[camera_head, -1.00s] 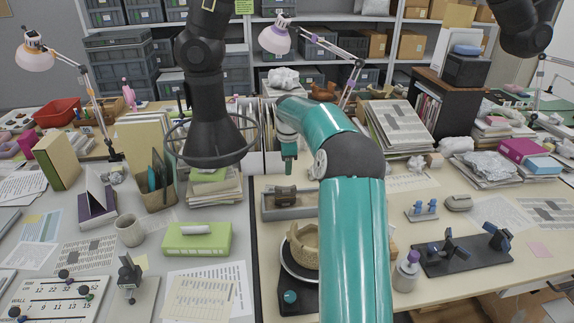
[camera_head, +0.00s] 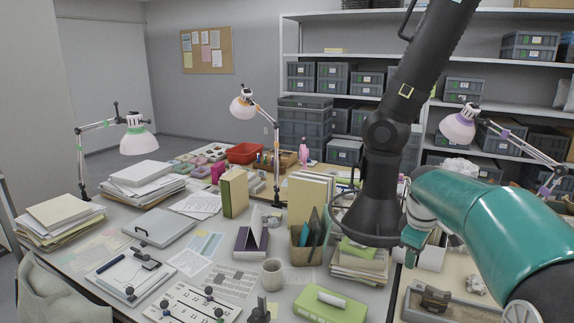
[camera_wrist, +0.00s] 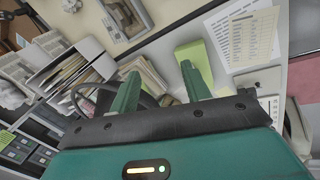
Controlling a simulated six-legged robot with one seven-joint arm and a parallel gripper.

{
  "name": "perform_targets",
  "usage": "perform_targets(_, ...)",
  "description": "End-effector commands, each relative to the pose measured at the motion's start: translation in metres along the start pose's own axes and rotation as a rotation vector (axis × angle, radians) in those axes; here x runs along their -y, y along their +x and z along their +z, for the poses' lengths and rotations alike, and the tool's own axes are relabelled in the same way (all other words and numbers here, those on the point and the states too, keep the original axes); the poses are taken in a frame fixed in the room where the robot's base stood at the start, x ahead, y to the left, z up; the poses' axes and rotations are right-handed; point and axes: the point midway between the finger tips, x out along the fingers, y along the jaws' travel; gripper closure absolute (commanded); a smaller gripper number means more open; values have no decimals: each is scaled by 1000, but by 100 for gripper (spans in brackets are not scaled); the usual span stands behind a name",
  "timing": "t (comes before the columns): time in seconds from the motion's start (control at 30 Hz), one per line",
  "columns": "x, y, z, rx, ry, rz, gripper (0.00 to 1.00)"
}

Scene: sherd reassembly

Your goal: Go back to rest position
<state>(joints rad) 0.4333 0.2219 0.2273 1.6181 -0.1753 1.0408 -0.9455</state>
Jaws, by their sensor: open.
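My gripper (camera_wrist: 160,92) shows in the wrist view with its two green fingers spread apart and nothing between them. In the head view the green end of my arm (camera_head: 412,238) hangs at the right, partly in front of the shelves and bench. The gripper is above the desks, apart from the things below it. A lime-green box (camera_wrist: 195,62) lies beyond the right finger in the wrist view. The same box (camera_head: 330,306) sits at the bottom of the head view. No sherd can be made out clearly.
A black lamp-like fixture (camera_head: 370,205) with a ring hangs close beside my arm. Desk lamps (camera_head: 138,138), a mug (camera_head: 272,274) and paper stacks (camera_head: 150,180) crowd the left desk. Shelves (camera_head: 350,92) with grey crates stand behind. The air above the left desk is mostly clear.

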Motion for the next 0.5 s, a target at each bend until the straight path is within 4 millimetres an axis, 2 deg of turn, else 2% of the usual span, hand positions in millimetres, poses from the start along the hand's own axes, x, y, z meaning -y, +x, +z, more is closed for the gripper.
perform_targets(0.03,19,-17,-2,-8,33,15,53)
perform_targets(0.2,77,-54,3,-40,179,44,53)
perform_targets(0.4,145,-84,21,-101,363,59,53)
perform_targets(0.5,179,-92,33,-138,458,55,53)
